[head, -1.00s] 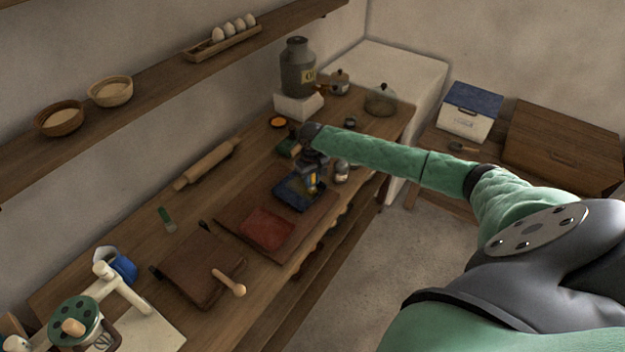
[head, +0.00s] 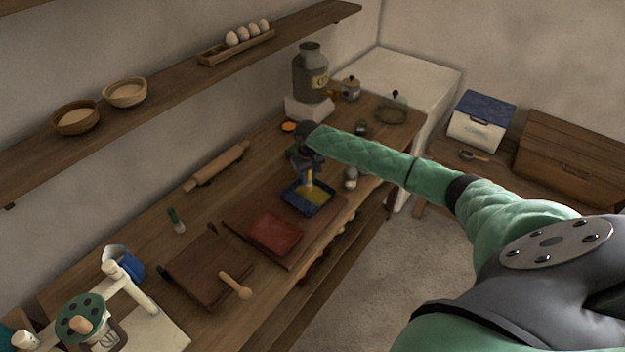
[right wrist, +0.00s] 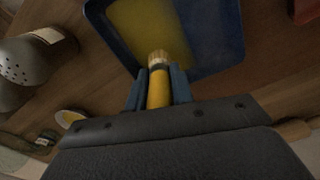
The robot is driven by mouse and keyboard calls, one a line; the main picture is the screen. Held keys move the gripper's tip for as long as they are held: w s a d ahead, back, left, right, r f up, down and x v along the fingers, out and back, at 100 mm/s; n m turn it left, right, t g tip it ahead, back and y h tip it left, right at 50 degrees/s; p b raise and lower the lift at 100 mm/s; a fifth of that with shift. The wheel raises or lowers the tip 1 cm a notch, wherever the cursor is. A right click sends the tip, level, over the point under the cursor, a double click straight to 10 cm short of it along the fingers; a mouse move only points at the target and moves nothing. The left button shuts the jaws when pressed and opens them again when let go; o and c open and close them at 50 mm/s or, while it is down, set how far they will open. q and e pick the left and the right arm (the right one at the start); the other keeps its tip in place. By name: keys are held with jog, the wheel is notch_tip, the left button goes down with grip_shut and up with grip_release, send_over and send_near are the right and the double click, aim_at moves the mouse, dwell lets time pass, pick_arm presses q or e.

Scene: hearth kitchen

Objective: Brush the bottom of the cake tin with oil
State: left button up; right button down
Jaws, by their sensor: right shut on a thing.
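The cake tin (head: 293,203) is a blue square tin on a dark board on the counter. In the right wrist view the tin (right wrist: 228,62) shows a yellow, oil-like patch over part of its bottom, with dark blue bare metal on the right. My right gripper (head: 309,168) is shut on a brush (head: 309,181) with a yellow handle. In the right wrist view the brush (right wrist: 158,88) points into the tin, its pale bristles at the patch's near edge. I cannot tell whether they touch the bottom. My left gripper is not in view.
A red square mat (head: 274,234) lies on the board (head: 240,219) beside the tin. A grey shaker (head: 350,178) stands right of the tin. A rolling pin (head: 217,166) lies at the back, and a wooden-handled tool (head: 235,286) lies near the front.

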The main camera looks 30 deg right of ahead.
jog(key=shift+w+a, duration=0.1)
jog(key=shift+w, duration=0.2)
jog(key=shift+s+a, duration=0.3)
jog(key=shift+a, duration=0.75)
jog(key=shift+s+a, duration=0.35)
jog(key=shift+a, duration=0.65)
jog(key=shift+s+a, duration=0.3)
jog(key=shift+a, duration=0.75)
jog(key=shift+s+d, duration=0.4)
jog(key=shift+s, duration=0.75)
jog(key=shift+s+d, duration=0.35)
jog(key=shift+s, duration=0.8)
jog(key=shift+s+d, duration=0.4)
jog(key=shift+s, duration=0.75)
jog(key=shift+w+a, duration=0.4)
jog(key=shift+w, duration=0.75)
jog(key=shift+w+a, duration=0.35)
jog(key=shift+w, duration=0.8)
jog(key=shift+w+a, duration=0.4)
jog(key=shift+w, duration=0.75)
jog(key=shift+s+d, duration=0.1)
